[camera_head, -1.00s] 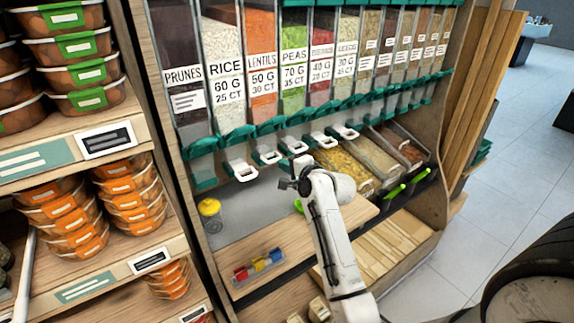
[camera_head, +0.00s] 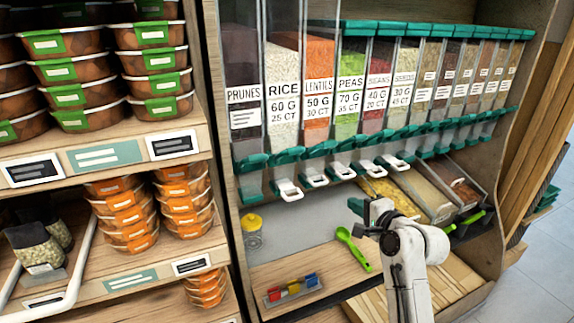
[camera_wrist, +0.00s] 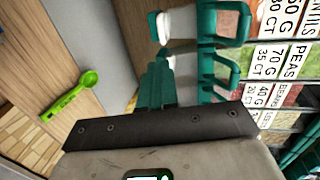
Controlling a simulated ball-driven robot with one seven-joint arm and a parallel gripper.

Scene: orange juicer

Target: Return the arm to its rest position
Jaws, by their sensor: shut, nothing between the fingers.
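My white arm rises from the bottom right of the head view. My dark gripper (camera_head: 370,212) is at its upper end, shut and empty, in front of the bulk-food dispenser shelf. In the wrist view a dark bar of my gripper (camera_wrist: 165,128) fills the lower middle, with nothing held. A green scoop (camera_head: 352,248) lies on the wooden counter, just left of my gripper and apart from it. The scoop also shows at the left of the wrist view (camera_wrist: 68,97).
Labelled dispensers (camera_head: 350,85) with green spouts and white handles hang above and behind my gripper. A yellow-lidded jar (camera_head: 252,232) and a small tray of coloured items (camera_head: 292,288) sit on the counter. Open bins (camera_head: 425,193) stand behind the arm. A shelf (camera_head: 105,158) of packed containers is at left.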

